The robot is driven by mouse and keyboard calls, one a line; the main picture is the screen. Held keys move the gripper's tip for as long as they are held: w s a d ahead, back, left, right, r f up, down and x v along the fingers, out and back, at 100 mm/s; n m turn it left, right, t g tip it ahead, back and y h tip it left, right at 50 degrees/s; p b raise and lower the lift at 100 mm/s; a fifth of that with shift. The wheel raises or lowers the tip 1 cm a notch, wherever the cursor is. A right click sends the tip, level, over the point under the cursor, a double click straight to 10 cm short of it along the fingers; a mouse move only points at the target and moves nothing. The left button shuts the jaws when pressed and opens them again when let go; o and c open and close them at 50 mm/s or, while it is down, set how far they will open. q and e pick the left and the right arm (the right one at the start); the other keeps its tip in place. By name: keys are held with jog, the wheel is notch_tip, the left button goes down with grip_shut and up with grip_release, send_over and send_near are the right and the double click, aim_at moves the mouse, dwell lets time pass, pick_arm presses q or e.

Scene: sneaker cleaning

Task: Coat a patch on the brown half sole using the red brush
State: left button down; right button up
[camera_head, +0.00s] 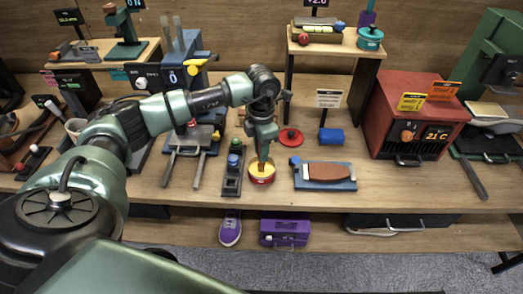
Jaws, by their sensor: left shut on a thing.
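The brown half sole (328,171) lies on a blue tray (305,186) on the bench, right of centre. My left gripper (263,142) points down over a red pot with yellow inside (262,179). It is shut on a slim brush (263,163), mostly hidden by the fingers; its orange-brown lower part reaches down into the pot mouth. I cannot make out the red of its handle. The pot stands just left of the tray, apart from it. My right gripper is not in view.
A red round lid (291,138) and a blue cylinder (331,136) lie behind the pot and tray. A dark rack with jars (234,168) stands close left of the pot. A red oven (409,117) stands at right. The bench is clear between tray and oven.

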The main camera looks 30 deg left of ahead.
pick_arm(q)
jog(key=shift+r+p, duration=1.5)
jog(key=shift+r, duration=1.55)
